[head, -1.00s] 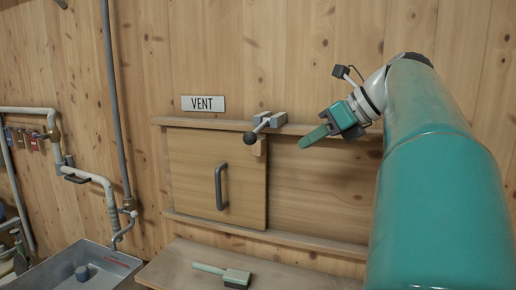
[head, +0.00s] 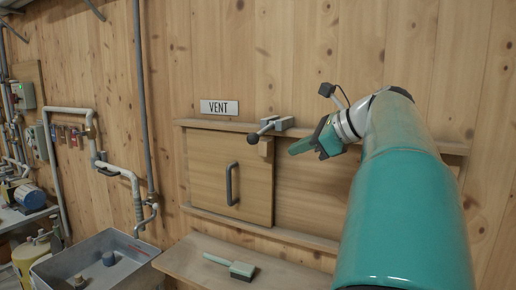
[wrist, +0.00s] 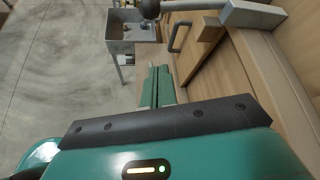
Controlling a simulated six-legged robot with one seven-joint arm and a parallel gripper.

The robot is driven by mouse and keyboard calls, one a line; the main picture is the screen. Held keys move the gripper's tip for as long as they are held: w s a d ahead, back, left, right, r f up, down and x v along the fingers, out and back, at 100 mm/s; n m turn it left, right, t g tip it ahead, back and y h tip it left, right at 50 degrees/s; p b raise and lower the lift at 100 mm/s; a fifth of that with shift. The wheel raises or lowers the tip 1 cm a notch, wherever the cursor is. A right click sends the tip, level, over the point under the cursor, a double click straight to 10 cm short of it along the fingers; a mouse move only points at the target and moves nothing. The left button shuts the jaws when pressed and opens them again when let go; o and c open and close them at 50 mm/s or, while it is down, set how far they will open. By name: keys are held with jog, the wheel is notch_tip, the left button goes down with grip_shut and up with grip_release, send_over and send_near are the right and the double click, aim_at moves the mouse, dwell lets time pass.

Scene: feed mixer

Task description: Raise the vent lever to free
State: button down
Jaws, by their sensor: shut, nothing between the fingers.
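The vent lever (head: 263,130) is a short grey arm with a black ball knob, set on a grey bracket on the top rail of a wooden sliding panel. The knob end points left and slightly down. A white VENT sign (head: 220,107) is on the wall above it. My gripper (head: 293,149) is to the right of the lever and a little below it, apart from it, with its green fingers shut and empty. In the wrist view, the lever's knob (wrist: 149,8) shows at the top, beyond my shut fingers (wrist: 157,82).
The wooden panel (head: 213,178) with a dark handle (head: 232,184) sits below the lever. A brush (head: 232,265) lies on the ledge (head: 290,272) underneath. A grey sink (head: 70,262) and wall pipes are at the left. Air left of my fingers is clear.

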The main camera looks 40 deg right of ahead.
aim_at(263, 131)
jog(key=x, duration=1)
jog(key=r, duration=0.2)
jog(key=a+r, duration=0.1)
jog(key=r, duration=0.1)
jog(key=shift+a, duration=0.15)
jog(key=shift+a+r, duration=0.1)
jog(key=shift+r, duration=0.7)
